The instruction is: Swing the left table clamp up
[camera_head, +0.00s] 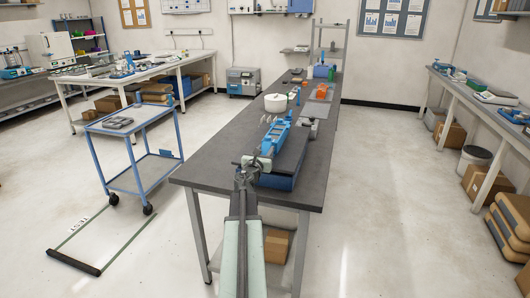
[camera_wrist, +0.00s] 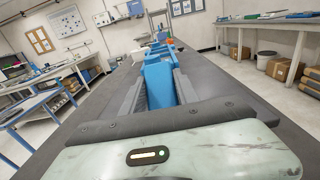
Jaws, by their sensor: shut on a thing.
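A long blue piece, which looks like the table clamp (camera_head: 274,137), stands at the near end of the dark table, beside a dark plate on a blue base (camera_head: 282,181). My gripper (camera_head: 256,162) reaches the near end of the blue piece. In the wrist view the blue clamp (camera_wrist: 160,82) rises between my two ridged grey fingers, and my gripper is shut on it. The fingers and wrist housing hide its lower part. I cannot tell its exact tilt or where its hinge lies.
The dark table (camera_head: 215,162) is bare left of the clamp. A white round container (camera_head: 275,103) and orange items (camera_head: 321,91) stand farther back. A blue cart (camera_head: 138,150) stands to the left, a bench (camera_head: 480,104) to the right. Open floor lies between.

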